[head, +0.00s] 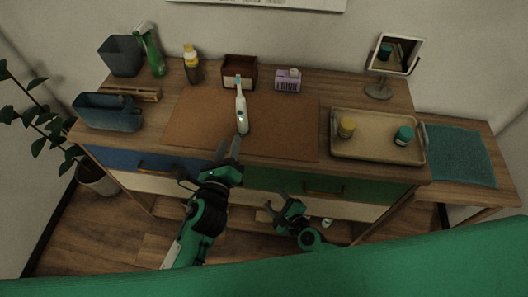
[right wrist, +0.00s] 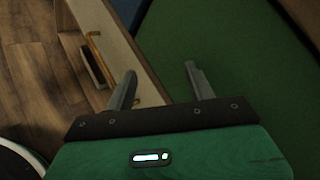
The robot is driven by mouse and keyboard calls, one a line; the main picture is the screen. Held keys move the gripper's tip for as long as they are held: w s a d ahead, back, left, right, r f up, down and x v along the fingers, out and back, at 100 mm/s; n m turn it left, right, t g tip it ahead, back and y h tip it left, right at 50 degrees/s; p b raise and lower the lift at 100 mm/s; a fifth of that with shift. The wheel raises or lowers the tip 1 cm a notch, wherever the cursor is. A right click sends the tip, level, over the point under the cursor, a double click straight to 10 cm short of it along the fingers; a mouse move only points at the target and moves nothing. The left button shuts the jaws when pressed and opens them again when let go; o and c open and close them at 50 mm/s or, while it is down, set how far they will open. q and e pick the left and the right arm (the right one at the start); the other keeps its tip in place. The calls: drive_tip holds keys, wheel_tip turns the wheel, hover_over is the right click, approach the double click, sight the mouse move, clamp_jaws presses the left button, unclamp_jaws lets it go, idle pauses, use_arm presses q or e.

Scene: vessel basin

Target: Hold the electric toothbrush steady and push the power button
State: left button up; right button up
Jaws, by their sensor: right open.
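The white electric toothbrush (head: 241,116) stands or lies on the brown mat, its brush head toward the back; I cannot tell which. A small dark mark, perhaps its button, shows on the handle. My left gripper (head: 229,147) is at the dresser's front edge, just in front of the toothbrush and apart from it. Its two fingers look spread, with nothing between them. My right gripper (head: 276,203) is low in front of the drawers, away from the toothbrush. In the right wrist view, its fingers (right wrist: 160,72) are apart and empty.
The brown mat (head: 290,125) is clear around the toothbrush. A tray (head: 375,151) with a yellow and a teal jar is on the right, near a mirror (head: 394,55). A blue-grey bin (head: 108,113), bottles and boxes line the left and back. Drawer handles (head: 325,190) protrude in front.

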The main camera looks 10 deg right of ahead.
drive_tip(key=a+r+m+t+y, duration=0.1)
drive_tip(key=a+r+m, duration=0.3)
drive_tip(key=r, duration=0.5)
drive_tip(key=a+r+m+t+y, duration=0.1)
drive_tip(key=r+m+t, duration=0.1)
drive_tip(key=r+m, duration=0.55)
drive_tip(key=n+t+h, duration=0.1)
drive_tip(key=n+h, duration=0.1)
approach(245, 123)
drive_tip(key=shift+m, duration=0.25)
drive_tip(key=x, duration=1.1)
drive_tip(key=shift+w+a+f, duration=0.1)
drive_tip(key=shift+w, duration=0.2)
use_arm(q)
drive_tip(key=shift+c, duration=0.5)
use_arm(e)
drive_tip(key=c, duration=1.1)
use_arm(q)
clamp_jaws()
